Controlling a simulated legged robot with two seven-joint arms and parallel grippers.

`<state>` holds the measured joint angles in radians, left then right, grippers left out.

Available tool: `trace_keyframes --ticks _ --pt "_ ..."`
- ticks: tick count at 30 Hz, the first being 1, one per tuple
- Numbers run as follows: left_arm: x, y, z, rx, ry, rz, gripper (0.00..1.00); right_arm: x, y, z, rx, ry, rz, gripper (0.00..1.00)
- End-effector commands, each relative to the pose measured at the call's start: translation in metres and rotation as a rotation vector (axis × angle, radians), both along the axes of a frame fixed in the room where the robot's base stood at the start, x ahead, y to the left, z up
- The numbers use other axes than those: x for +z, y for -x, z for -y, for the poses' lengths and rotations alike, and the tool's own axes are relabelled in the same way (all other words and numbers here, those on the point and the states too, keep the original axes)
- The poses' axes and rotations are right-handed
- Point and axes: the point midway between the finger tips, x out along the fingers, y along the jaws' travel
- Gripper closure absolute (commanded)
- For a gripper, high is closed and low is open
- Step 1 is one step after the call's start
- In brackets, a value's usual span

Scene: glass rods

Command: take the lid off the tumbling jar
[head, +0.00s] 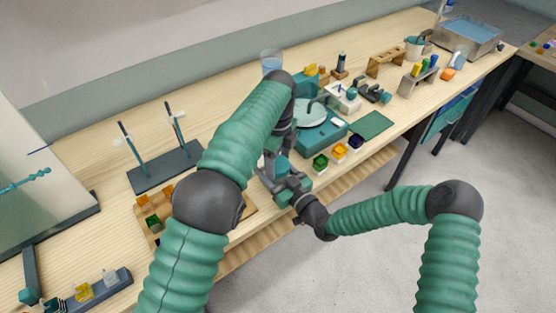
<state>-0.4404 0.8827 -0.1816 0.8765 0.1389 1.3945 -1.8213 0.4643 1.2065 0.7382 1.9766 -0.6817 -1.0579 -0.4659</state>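The tumbling jar cannot be picked out with certainty. A small teal piece (282,164) shows between my two grippers at the bench's front edge, and it may be part of the jar. A lid cannot be made out. My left arm reaches over the bench and bends down at its wrist; its gripper (270,164) is beside the teal piece, partly behind my own arm. My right gripper (284,182) comes from the lower right, close below the same piece. The fingers of both are too small and overlapped to tell whether they are open or shut.
A teal machine with a round plate (312,115) stands just beyond the grippers. A rod stand (165,167) is at left, a glass of water (271,61) behind. Bare bench lies behind the stand.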

Motion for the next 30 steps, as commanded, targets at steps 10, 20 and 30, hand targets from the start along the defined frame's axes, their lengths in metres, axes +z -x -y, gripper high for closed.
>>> trace_keyframes --ticks 10,20,30 --pt "0.0009 -0.0020 0.0004 0.012 0.002 0.008 0.87 -0.0002 0.0018 -0.0021 0.006 0.000 0.000 1.00" --pt "0.0019 -0.0033 0.0005 0.759 0.003 0.013 0.87 -0.0002 0.0025 -0.0031 0.009 0.001 0.001 1.00" --pt "0.0032 -0.0045 0.0011 1.887 0.007 0.014 0.87 -0.0002 0.0033 -0.0040 0.011 0.001 0.000 1.00"
